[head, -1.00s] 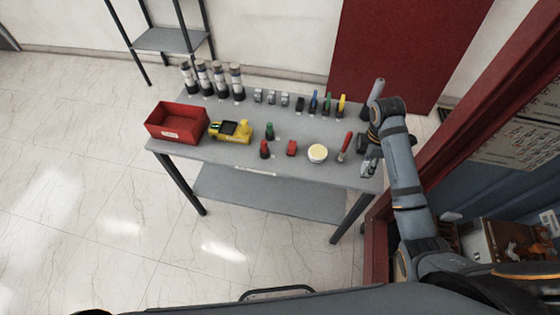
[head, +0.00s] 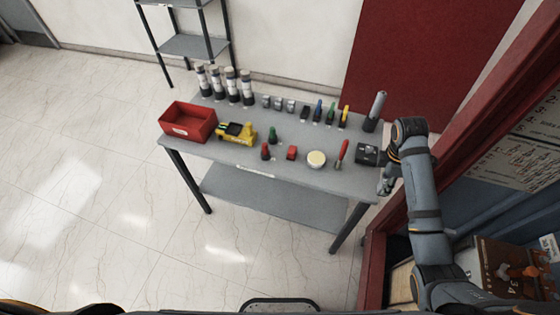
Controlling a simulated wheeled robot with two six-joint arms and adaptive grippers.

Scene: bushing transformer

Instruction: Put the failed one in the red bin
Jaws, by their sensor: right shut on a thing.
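The red bin (head: 188,121) stands on the left end of the grey table, open at the top, with a white label on its front. My right gripper (head: 386,187) is at the table's right edge, far from the bin. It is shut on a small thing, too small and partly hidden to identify. Several grey cylinders with dark bases (head: 230,84) stand upright in a row behind the bin. Nothing visible marks which one is the failed one. My left gripper is out of view.
On the table (head: 215,152) stand a yellow device (head: 236,132), red and green small items, a round cream-topped pot (head: 316,159), a red-handled tool (head: 342,153), a dark box (head: 367,154) and a tall grey cylinder (head: 375,110). A red door frame is close to my right arm.

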